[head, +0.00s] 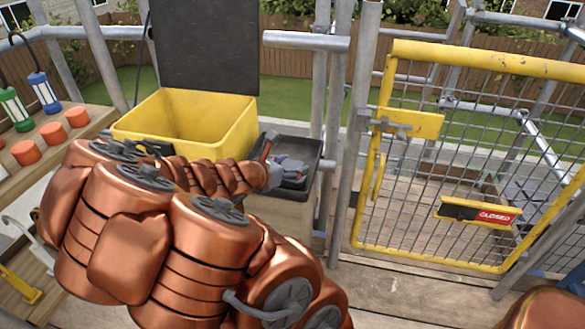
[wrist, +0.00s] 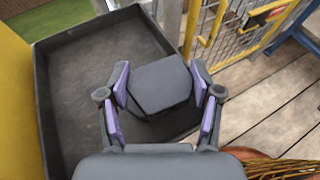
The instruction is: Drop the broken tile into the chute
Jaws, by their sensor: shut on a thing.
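My gripper (head: 287,172) is over the black tray (head: 318,160), beside the yellow box. In the wrist view, my gripper (wrist: 164,100) has its purple-padded fingers on both sides of a dark grey, angular flat piece (wrist: 160,82), which looks like the broken tile. The piece is held over the right part of the tray (wrist: 75,60); whether it touches the tray I cannot tell. In the head view my gripper and arm largely hide it. I cannot make out with certainty which thing is the chute.
An open yellow box (head: 240,128) with a raised dark lid (head: 205,45) stands left of the tray. A yellow mesh gate (head: 440,262) with a closed sign (head: 495,217) is at the right. Lanterns (head: 43,92) and orange cylinders (head: 52,133) stand on a left shelf. Scaffold poles (head: 355,120) rise between.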

